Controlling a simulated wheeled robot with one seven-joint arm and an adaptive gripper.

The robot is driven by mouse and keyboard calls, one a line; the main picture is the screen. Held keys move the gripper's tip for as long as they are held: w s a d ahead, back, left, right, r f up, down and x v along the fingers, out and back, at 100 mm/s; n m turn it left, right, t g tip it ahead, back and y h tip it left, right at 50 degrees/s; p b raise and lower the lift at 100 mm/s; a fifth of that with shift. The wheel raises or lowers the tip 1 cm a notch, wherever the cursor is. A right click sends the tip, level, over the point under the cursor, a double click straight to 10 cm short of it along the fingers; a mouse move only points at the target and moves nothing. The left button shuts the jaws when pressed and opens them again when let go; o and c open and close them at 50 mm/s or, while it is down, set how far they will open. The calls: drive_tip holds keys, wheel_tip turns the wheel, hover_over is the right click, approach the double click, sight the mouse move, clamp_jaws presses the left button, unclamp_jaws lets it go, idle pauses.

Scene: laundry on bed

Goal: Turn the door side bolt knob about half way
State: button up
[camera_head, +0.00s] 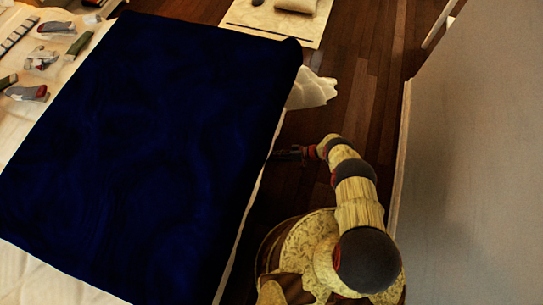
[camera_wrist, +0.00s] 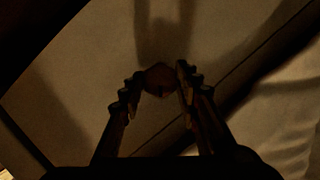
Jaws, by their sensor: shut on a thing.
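In the wrist view, a small round brownish-red knob (camera_wrist: 159,77) sticks out from a pale, flat panel (camera_wrist: 75,75). My gripper (camera_wrist: 162,84) has one ridged dark finger on each side of the knob and is shut on it. The picture is dark, so the knob's turn angle cannot be read. In the head view, my gripper (camera_head: 281,154) is beside the right edge of the bed, above the dark floor. The knob cannot be made out there.
A bed with a dark blue blanket (camera_head: 150,140) fills the left. White cloth (camera_head: 312,90) bulges beyond its right edge. A pale upright panel (camera_head: 475,150) stands at the right. Bare wooden floor (camera_head: 370,60) lies between. A light rug (camera_head: 275,22) lies at the back.

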drive_tip(key=shift+m, duration=0.3)
idle(0.4)
drive_tip(key=o, duration=1)
drive_tip(key=shift+o, duration=0.7)
drive_tip(key=shift+d, duration=0.1)
drive_tip(key=w+v, duration=0.1)
drive_tip(key=v, duration=1)
drive_tip(key=shift+s+d, duration=0.4)
drive_tip(key=shift+s, duration=0.1)
